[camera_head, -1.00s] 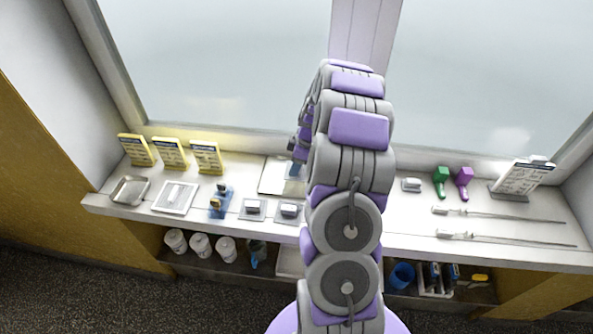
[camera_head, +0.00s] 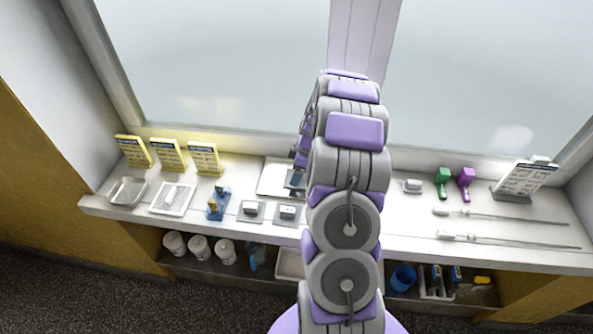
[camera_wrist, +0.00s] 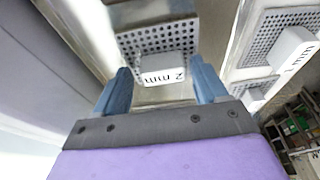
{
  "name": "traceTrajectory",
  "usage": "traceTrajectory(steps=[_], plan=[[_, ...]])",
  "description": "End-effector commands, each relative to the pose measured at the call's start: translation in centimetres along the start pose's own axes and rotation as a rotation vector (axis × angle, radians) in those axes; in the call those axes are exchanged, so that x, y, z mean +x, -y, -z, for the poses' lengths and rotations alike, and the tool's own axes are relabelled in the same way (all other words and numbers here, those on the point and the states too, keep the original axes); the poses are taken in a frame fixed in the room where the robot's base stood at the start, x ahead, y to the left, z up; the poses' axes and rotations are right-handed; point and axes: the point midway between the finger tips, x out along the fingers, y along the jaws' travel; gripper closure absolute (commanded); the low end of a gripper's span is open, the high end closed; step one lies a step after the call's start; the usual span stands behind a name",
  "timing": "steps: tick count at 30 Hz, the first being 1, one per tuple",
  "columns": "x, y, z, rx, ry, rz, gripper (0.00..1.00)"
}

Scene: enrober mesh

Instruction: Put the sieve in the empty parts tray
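A grey perforated sieve with a white block marked "2 mm" (camera_wrist: 165,40) lies ahead of my gripper (camera_wrist: 158,64) in the wrist view. My gripper's two blue fingers are apart, one on each side of the block. A gap shows on the left, while the right finger appears close to the block; contact cannot be told. In the head view my arm hides most of this spot, by a pale plate (camera_head: 270,178). An empty-looking tray (camera_head: 127,191) stands at the counter's left end. A white tray (camera_head: 173,198) beside it holds something thin.
Two sieves (camera_head: 251,211) (camera_head: 287,214) sit near the front edge; one marked "1 mm" (camera_wrist: 290,42) is right in the wrist view. A blue stand (camera_head: 218,204) and yellow signs (camera_head: 205,158) stand left. Long rods (camera_head: 510,216) lie right. The window backs the counter.

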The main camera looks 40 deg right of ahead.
Motion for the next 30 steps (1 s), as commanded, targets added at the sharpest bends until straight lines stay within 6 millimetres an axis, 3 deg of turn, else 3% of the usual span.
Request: traceTrajectory(steps=[11, 24, 30], plan=[[-0.9, 0.1, 0.2, -0.001, 0.000, -0.004, 0.26], [-9.3, 0.0, 0.2, 0.000, -0.002, -0.004, 0.26], [-11.6, -0.1, 0.2, 0.000, 0.000, -0.004, 0.26]])
